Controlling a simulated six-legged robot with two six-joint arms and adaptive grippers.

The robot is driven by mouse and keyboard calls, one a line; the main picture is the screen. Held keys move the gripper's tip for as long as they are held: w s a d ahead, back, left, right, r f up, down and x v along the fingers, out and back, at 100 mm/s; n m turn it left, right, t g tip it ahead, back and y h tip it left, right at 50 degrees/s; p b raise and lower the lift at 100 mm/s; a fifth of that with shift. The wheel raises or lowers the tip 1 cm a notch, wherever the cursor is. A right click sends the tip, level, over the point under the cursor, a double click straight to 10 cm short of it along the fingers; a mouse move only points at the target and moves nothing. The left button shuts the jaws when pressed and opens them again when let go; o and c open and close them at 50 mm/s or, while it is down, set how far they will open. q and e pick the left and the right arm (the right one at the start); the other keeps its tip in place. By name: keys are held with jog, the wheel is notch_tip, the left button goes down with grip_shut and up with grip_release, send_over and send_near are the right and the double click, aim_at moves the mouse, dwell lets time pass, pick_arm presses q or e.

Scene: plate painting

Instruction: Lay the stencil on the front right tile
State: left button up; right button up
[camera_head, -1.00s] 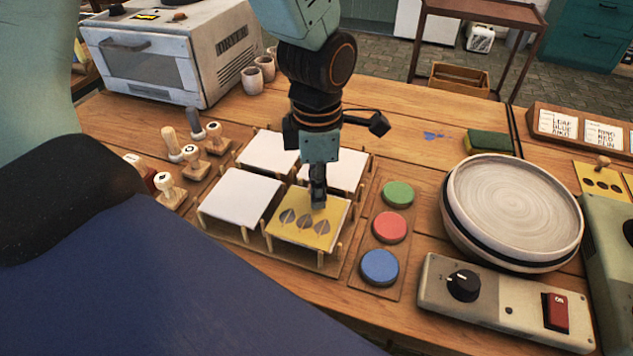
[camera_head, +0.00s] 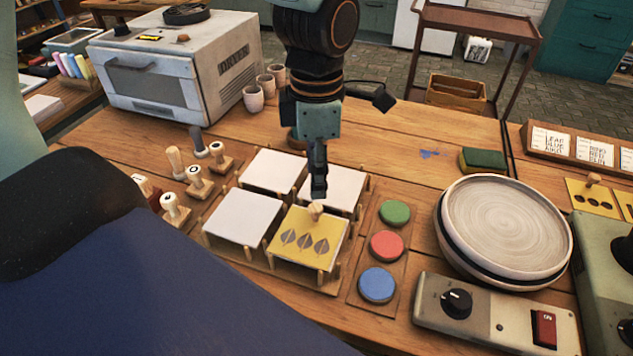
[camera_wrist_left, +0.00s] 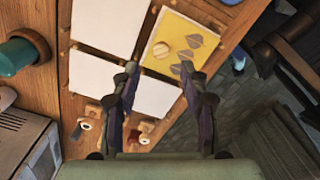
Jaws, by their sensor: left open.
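The yellow stencil (camera_head: 328,226), with leaf-shaped cutouts and a round wooden knob (camera_head: 316,211), lies on the front right tile, covering its top. The stencil also shows in the left wrist view (camera_wrist_left: 171,27). Its edges look roughly lined up with the tile. My left gripper (camera_head: 318,194) is above and just behind the knob, apart from it. In the left wrist view its two fingers (camera_wrist_left: 160,68) are spread with nothing between them. My right gripper is not in view.
White tiles stand at front left (camera_head: 243,216), back left (camera_head: 272,171) and back right (camera_head: 333,188). Red (camera_head: 387,246), green and blue discs are to the right, then a wheel (camera_head: 508,222). Stamps (camera_head: 198,181) stand left. A yellow stencil (camera_head: 590,199) rests far right.

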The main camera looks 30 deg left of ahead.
pick_arm(q)
notch_tip(320, 180, up, 4)
jog(key=shift+f+p, duration=0.1)
jog(key=shift+p, duration=0.4)
jog(key=shift+w, duration=0.15)
